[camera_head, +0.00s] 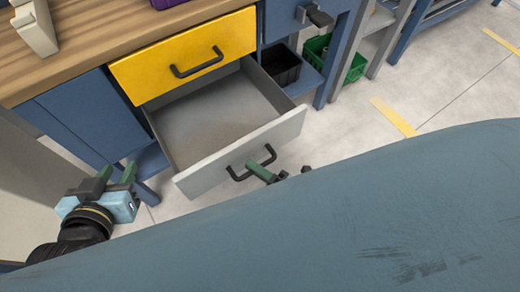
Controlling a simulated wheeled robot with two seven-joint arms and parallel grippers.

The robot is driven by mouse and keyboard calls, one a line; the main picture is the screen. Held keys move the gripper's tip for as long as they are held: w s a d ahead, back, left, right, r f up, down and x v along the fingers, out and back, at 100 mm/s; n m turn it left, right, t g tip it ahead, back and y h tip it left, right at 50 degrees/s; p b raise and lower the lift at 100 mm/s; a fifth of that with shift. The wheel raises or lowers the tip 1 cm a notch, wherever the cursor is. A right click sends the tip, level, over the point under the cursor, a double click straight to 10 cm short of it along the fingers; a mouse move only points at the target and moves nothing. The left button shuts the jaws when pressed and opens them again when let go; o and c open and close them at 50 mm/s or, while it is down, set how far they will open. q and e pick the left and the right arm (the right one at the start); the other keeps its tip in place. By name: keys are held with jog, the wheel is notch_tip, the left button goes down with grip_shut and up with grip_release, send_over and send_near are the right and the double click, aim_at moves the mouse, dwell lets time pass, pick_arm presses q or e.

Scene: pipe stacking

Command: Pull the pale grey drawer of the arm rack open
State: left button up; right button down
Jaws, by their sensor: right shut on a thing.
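The pale grey drawer (296,124) stands pulled out of the blue bench, below a closed yellow drawer (195,52). Its inside is visible and looks empty. Its front carries a black bar handle (237,175). My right gripper (261,172) is at this handle, with a green fingertip against it, and is shut on it. Most of the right gripper is hidden behind a large blue-grey surface in front. My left gripper (117,179) is at the lower left, left of the drawer front, with its two green-tipped fingers apart and nothing between them.
A wooden worktop (95,30) tops the bench. A black bin (280,66) and a green crate (357,68) sit to the right of the drawers. The large blue-grey surface (330,225) fills the lower right. Grey floor (440,85) with yellow strips lies at right.

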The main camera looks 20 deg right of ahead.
pick_arm(q)
jog(key=shift+d+f, duration=0.15)
jog(key=shift+f, duration=0.1)
pick_arm(e)
jog(key=shift+s+d, duration=0.15)
jog(key=shift+s, duration=0.35)
jog(key=c, duration=1.5)
grip_release()
jog(key=shift+o, duration=0.2)
